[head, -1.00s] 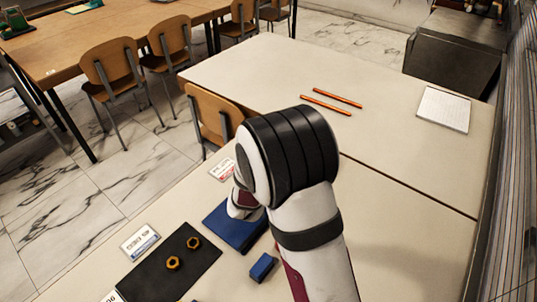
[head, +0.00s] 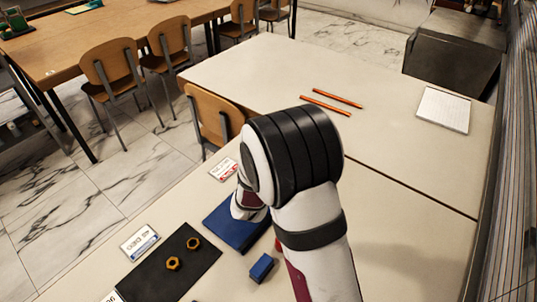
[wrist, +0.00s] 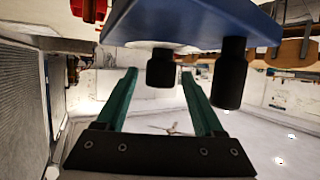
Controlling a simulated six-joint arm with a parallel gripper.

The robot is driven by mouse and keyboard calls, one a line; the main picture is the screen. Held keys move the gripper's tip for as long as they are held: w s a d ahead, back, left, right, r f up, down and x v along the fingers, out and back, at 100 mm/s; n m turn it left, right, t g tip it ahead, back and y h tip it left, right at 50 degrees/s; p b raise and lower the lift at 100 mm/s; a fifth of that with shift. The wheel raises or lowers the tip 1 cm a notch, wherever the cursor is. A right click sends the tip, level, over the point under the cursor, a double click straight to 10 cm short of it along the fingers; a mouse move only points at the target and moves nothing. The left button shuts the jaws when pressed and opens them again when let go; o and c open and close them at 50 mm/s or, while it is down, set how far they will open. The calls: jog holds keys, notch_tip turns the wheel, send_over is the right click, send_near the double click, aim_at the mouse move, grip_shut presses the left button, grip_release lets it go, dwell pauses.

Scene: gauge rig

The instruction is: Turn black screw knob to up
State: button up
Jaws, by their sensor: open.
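A blue panel (wrist: 205,22) spans the top of the wrist view. Two black cylindrical knobs stick out from it: one knob (wrist: 160,70) near the middle and a longer knob (wrist: 229,75) to the right. A pale round disc (wrist: 150,45) sits behind the middle knob. My gripper (wrist: 159,78) has two green fingers, spread apart, with the middle knob seen between their tips. I cannot tell whether the fingers touch it. In the head view, the blue panel (head: 232,236) shows partly behind my arm; the knobs and fingers are hidden there.
A dark mat (head: 175,270) with two brass nuts (head: 174,263) lies at lower left. A small blue block (head: 262,267) is near my arm. Labels (head: 141,242) lie along the table edge. Two orange sticks (head: 332,102) and a white pad (head: 443,109) lie farther back.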

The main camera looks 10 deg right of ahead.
jog(key=v, duration=1.2)
jog(key=w+d+r+m+g+h, duration=0.25)
jog(key=d+r+g+h, duration=0.3)
jog(key=d, duration=0.35)
jog(key=w+a+r+n+g+y, duration=0.25)
jog(key=a+r+y, duration=0.25)
jog(key=a+y, duration=0.3)
jog(key=x, duration=1)
jog(key=s+x, duration=0.1)
jog(key=x, duration=0.4)
jog(key=shift+d+f, duration=0.1)
jog(key=shift+f, duration=0.25)
